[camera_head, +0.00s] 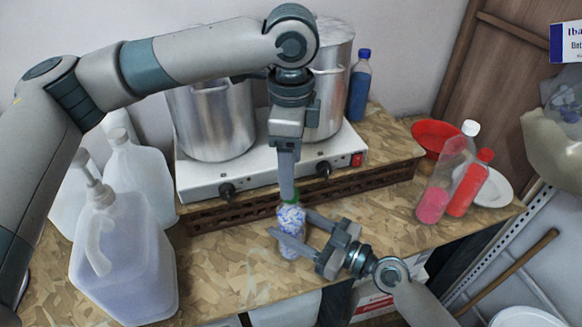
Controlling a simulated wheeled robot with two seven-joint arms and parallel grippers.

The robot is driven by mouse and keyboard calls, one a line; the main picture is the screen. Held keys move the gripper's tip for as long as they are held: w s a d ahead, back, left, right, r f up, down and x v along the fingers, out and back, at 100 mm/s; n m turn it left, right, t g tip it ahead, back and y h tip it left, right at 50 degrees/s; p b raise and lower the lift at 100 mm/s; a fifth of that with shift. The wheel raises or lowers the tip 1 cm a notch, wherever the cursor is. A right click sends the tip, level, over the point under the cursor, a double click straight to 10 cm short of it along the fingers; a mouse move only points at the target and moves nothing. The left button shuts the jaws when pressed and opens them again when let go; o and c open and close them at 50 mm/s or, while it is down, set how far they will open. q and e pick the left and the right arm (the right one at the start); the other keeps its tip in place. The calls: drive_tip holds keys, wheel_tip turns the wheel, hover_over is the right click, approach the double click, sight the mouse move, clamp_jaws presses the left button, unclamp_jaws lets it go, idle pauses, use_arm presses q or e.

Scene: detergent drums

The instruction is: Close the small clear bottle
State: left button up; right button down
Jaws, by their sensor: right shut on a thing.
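The small clear bottle (291,218) stands upright near the front edge of the wooden counter. Its contents look white and blue. A green cap (289,197) shows at its top, right under the fingertips of my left gripper (287,195). I cannot tell whether the cap is seated or tilted on the neck. My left gripper points straight down over the bottle; its fingers overlap in this view, so their opening is hidden. My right gripper (289,229) comes in from the lower right and is shut on the bottle's body, with a finger on either side.
A white double burner (265,190) with two large metal pots stands behind the bottle. White jugs (125,260) stand at the left. A blue bottle (359,85) is at the back. Pink and red bottles (468,185), a red bowl (433,134) and a white plate (495,190) are at the right.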

use_arm(q)
wheel_tip(320, 180, up, 11)
idle(0.5)
use_arm(e)
drive_tip(key=c, duration=0.7)
unclamp_jaws()
